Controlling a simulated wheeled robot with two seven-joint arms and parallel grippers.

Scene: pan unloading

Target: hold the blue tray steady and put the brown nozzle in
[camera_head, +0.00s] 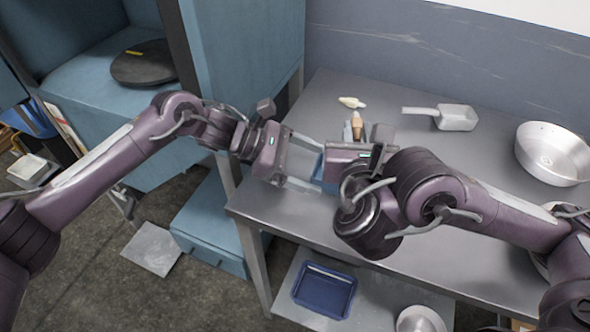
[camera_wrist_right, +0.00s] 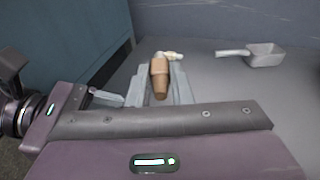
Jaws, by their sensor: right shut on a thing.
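The brown nozzle (camera_wrist_right: 159,78) is upright between the fingers of my right gripper (camera_wrist_right: 158,92), which is shut on it. In the head view the nozzle (camera_head: 356,121) shows above my right gripper (camera_head: 357,131), over the steel table. A small part of the blue tray (camera_head: 319,169) shows on the table between my two grippers; the rest is hidden behind my right wrist. My left gripper (camera_head: 312,164) has its fingers wide apart, level with the table's left part, with the tray's visible edge between them. Contact with the tray cannot be told.
A small cream piece (camera_head: 352,102) lies on the steel table (camera_head: 440,160) behind the nozzle. A metal scoop (camera_head: 456,117) and a round pan (camera_head: 552,152) stand to the right. Another blue tray (camera_head: 325,290) lies on the lower shelf. A blue cabinet (camera_head: 240,60) borders the left.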

